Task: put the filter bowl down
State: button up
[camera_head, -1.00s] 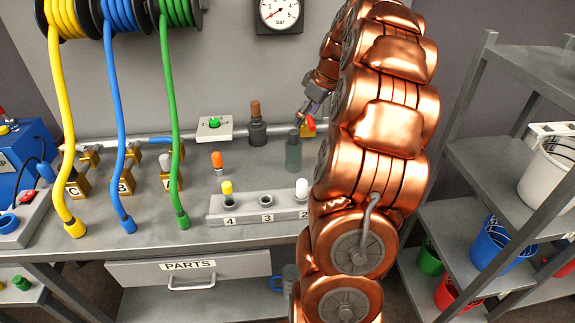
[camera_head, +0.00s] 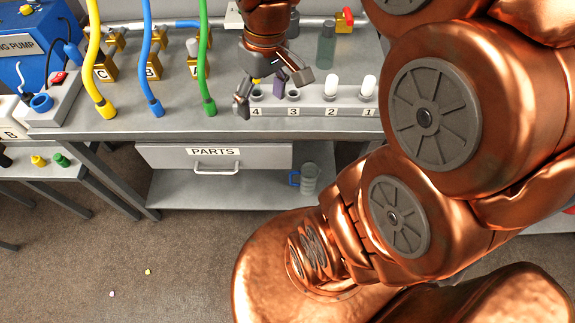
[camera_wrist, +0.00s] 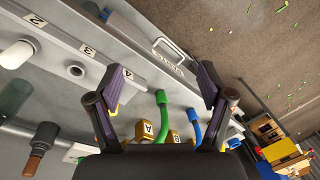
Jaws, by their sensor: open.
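The filter bowl (camera_head: 326,47), a translucent grey-green cylinder, stands upright on the bench behind the numbered block. It also shows in the wrist view (camera_wrist: 15,97) at the left edge. My gripper (camera_head: 262,92) is well to the left of the bowl and apart from it, over the front of the block near labels 4 and 3. Its fingers are spread in the wrist view (camera_wrist: 162,72), with nothing held between them.
The numbered block (camera_head: 310,105) holds white-topped pieces at 2 and 1. Yellow (camera_head: 103,80), blue (camera_head: 150,75) and green (camera_head: 205,75) hoses hang left of my gripper. A drawer marked PARTS (camera_head: 240,160) lies under the bench edge.

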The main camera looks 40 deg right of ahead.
jog(key=s+a+f, duration=0.2)
jog(key=s, duration=0.5)
jog(key=s+a+f+m+g+h, duration=0.1)
jog(key=s+a+f, duration=0.1)
jog(key=s, duration=0.5)
jog(key=shift+a+m+g+h, duration=0.2)
jog(key=shift+m+g+h, duration=0.1)
